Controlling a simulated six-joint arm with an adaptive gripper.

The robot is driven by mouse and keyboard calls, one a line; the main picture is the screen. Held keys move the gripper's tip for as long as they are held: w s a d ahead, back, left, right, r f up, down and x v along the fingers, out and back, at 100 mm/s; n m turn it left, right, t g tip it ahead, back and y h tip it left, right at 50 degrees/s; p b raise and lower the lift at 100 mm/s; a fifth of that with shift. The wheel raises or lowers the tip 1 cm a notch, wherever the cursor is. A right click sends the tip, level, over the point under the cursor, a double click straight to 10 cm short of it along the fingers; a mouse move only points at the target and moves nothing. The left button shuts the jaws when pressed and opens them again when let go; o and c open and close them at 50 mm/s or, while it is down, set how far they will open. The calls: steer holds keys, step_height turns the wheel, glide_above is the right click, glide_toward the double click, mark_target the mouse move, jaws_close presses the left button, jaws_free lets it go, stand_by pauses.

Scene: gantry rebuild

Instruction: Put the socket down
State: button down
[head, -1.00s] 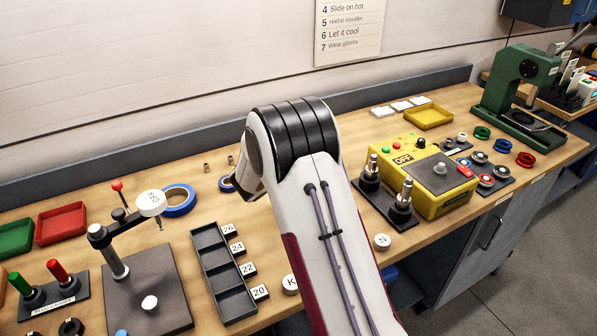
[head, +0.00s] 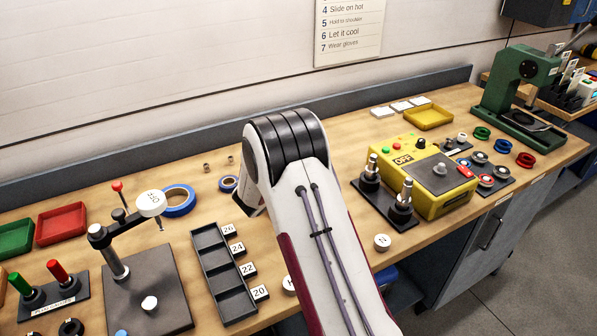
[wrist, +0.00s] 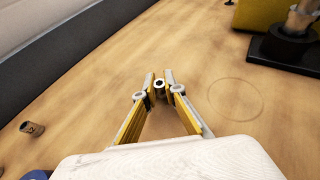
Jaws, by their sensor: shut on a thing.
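In the wrist view my gripper (wrist: 160,88) has its yellow-lined fingers closed together over the wooden bench. A small dark ring-ended piece, seemingly the socket (wrist: 159,85), sits between the fingertips. Only its round open end shows clearly; the fingers cover its sides. I cannot tell whether it touches the bench top (wrist: 200,60). In the head view my arm hides the gripper and the held piece.
A thin circle is marked on the bench (wrist: 235,98) right of the fingers. A black base with posts (head: 384,204) and a yellow control box (head: 428,185) stand to the right. A small brass-coloured cylinder (wrist: 32,128) lies left. Bench around the fingertips is clear.

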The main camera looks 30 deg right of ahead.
steer(key=shift+f, duration=0.15)
steer(key=c, duration=2.1)
jaws_free()
steer(key=shift+v, duration=3.8)
